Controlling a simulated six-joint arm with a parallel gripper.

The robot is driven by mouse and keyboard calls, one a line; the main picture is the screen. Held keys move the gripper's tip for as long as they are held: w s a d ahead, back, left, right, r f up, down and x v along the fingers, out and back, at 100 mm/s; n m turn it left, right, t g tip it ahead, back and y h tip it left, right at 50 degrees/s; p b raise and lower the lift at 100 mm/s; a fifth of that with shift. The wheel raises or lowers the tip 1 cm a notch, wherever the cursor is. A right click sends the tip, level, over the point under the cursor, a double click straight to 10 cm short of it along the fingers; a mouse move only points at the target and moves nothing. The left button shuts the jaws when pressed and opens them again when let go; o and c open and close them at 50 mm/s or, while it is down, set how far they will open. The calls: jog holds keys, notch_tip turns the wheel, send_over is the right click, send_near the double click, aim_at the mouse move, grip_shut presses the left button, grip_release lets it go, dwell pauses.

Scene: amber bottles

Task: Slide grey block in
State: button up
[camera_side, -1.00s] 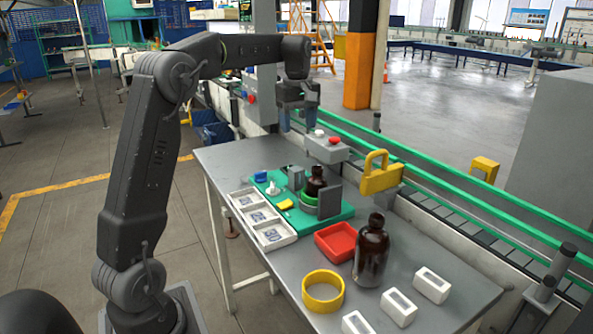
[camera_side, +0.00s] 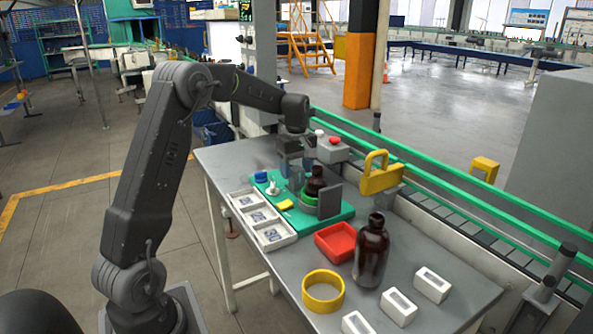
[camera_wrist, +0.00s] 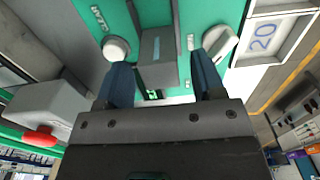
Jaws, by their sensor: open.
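The grey block (camera_side: 296,180) stands on the green base plate (camera_side: 338,222), just left of a small amber bottle (camera_side: 316,182) in a green ring. A second grey upright block (camera_side: 330,199) stands on the bottle's right side. My gripper (camera_side: 291,166) is open and low over the back end of the plate, by the left grey block. In the wrist view, the grey block (camera_wrist: 158,55) shows ahead of and between my two blue fingers (camera_wrist: 163,82), with gaps on both sides. The bottle is not clearly seen there.
Blue, white and yellow (camera_side: 285,204) small parts sit on the plate. A white numbered tray (camera_side: 270,236) lies left. A red tray (camera_side: 336,242), large amber bottle (camera_side: 371,252), yellow ring (camera_side: 323,291) and white blocks are in front. A button box (camera_side: 330,150) stands behind.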

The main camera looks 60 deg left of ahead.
jog(key=shift+f, duration=0.35)
jog(key=shift+c, duration=0.3)
grip_shut()
